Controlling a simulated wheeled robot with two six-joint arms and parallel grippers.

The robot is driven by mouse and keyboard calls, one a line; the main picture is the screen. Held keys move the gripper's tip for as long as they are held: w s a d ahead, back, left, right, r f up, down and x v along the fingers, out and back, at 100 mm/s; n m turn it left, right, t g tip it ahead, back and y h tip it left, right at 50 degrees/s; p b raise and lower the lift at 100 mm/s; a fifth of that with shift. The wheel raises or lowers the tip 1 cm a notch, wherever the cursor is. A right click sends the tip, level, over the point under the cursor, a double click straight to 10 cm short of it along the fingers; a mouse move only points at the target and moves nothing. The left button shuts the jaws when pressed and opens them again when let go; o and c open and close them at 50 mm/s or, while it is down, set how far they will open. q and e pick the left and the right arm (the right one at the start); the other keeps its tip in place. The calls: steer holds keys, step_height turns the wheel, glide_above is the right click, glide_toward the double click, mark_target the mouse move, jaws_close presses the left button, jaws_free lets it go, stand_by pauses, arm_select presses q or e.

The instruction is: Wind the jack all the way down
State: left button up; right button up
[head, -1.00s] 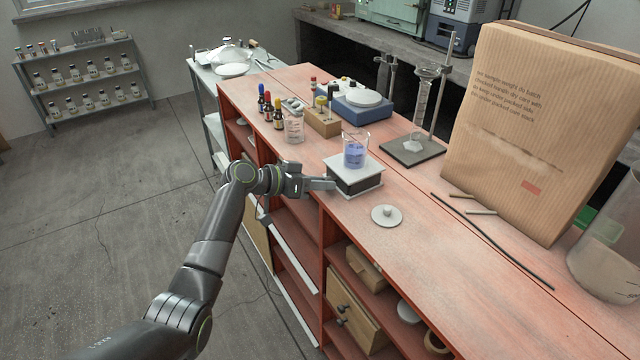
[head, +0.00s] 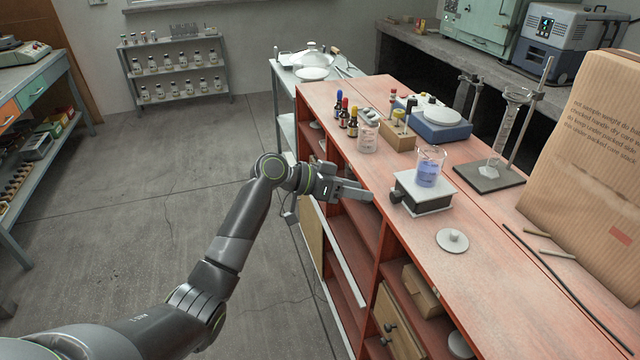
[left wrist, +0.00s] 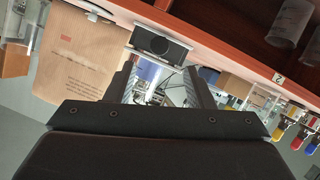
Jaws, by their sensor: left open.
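The jack (head: 423,194) is a small dark-bodied stand with a pale top plate and base, on the red bench near its left edge. Its dark round knob (head: 395,196) faces my left gripper. A glass beaker with blue liquid (head: 428,172) stands upright on the top plate. My left gripper (head: 370,194) is open and empty, just left of the knob and apart from it. In the left wrist view, which is upside down, the jack's dark face with the knob (left wrist: 157,45) shows beyond the spread fingers (left wrist: 158,82). My right gripper is not in view.
A white lid with a knob (head: 452,241) lies right of the jack. Behind are another beaker (head: 367,138), dropper bottles (head: 345,117), a wooden block (head: 398,137) and a blue scale (head: 440,130). A retort stand (head: 490,178) and large paper bag (head: 585,150) stand farther right.

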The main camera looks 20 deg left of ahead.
arm_select(q)
steer(key=v, duration=0.9)
steer(key=shift+b, duration=0.45)
